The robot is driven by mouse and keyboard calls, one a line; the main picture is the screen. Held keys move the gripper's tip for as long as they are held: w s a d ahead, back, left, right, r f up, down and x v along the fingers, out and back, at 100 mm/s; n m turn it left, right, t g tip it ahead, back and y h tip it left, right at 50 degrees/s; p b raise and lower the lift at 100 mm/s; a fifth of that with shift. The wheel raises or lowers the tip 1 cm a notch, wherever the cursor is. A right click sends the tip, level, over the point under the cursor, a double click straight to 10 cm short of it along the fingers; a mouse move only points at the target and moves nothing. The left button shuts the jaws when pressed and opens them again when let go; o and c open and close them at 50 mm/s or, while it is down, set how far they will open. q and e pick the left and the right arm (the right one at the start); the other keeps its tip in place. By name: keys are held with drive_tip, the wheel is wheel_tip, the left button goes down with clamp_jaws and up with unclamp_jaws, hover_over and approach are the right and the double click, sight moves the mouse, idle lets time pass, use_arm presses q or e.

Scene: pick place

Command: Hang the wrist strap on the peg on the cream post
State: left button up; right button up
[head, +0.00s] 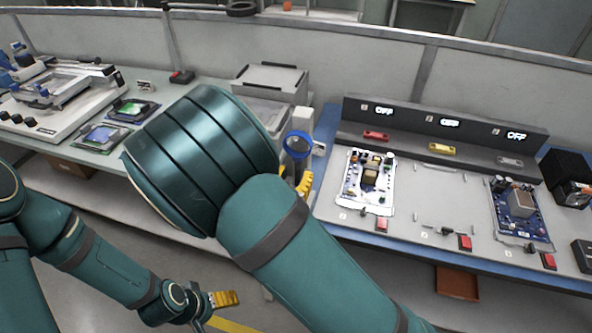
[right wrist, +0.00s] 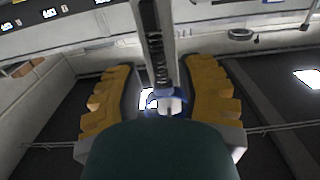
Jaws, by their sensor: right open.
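The cream post (head: 303,121) stands on the bench edge between the two work areas, partly hidden by my right arm. A blue loop, which looks like the wrist strap (head: 298,144), is at the post's front; whether it hangs on the peg cannot be made out. My right gripper (head: 303,184) has its yellow fingers just below the loop, mostly hidden by my arm. In the right wrist view the right gripper (right wrist: 163,88) is open, with a blue band (right wrist: 153,98) between or beyond its fingers. My left gripper (head: 226,299) is low, away from the bench; its opening is unclear.
A grey bench (head: 400,214) at right holds circuit boards, red blocks and a dark console (head: 440,128). A lidded grey box (head: 268,80) stands left of the post. A black ring (head: 241,8) lies behind the partition. Floor shows between the benches.

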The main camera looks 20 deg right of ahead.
drive_tip(key=v, duration=1)
wheel_tip(320, 180, down, 15)
drive_tip(key=d+n+g+y, duration=0.2)
drive_tip(key=g+y, duration=0.4)
drive_tip(key=s+a+f+n+g+y, duration=0.1)
drive_tip(key=s+f+n+g+y, duration=0.2)
drive_tip(key=s+f+g+y, duration=0.4)
drive_tip(key=shift+s+a+f+y, duration=0.25)
drive_tip(key=shift+s+f+y, duration=0.15)
drive_tip(key=shift+s+f, duration=0.15)
idle(0.8)
